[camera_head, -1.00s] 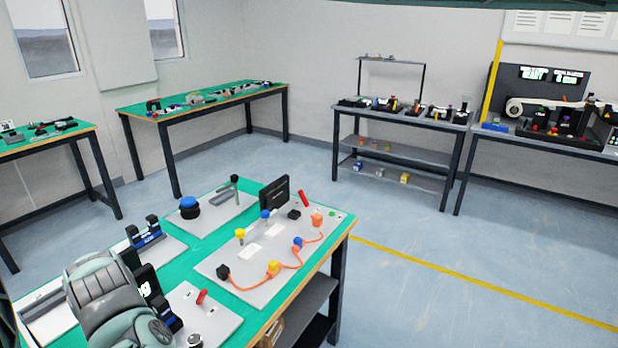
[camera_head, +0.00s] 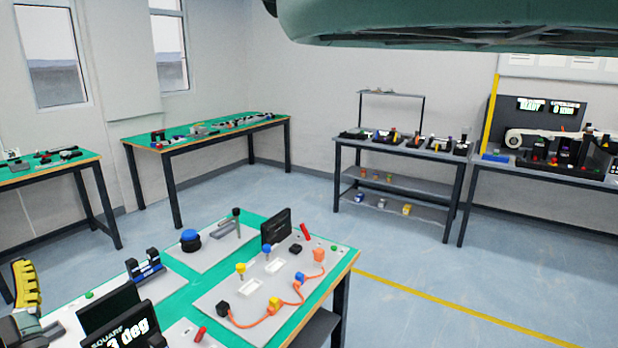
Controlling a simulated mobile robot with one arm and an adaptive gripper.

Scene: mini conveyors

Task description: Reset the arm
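A large grey-green part of my arm (camera_head: 450,22) spans the top right of the head view, above the room. At the lower left edge, a yellow ridged piece (camera_head: 26,286) and a dark and grey-green rounded part (camera_head: 28,328) show, cut off by the frame; I cannot tell for sure whether they belong to my gripper. No fingertips can be made out, so whether the gripper holds anything is hidden.
A green-topped bench (camera_head: 185,290) stands close at lower left, with a dark display (camera_head: 118,322), a grey board (camera_head: 262,318) with an orange cable, and a blue knob (camera_head: 190,238). Other benches line the walls, one with a mini conveyor (camera_head: 535,132). Open floor (camera_head: 420,265) lies right.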

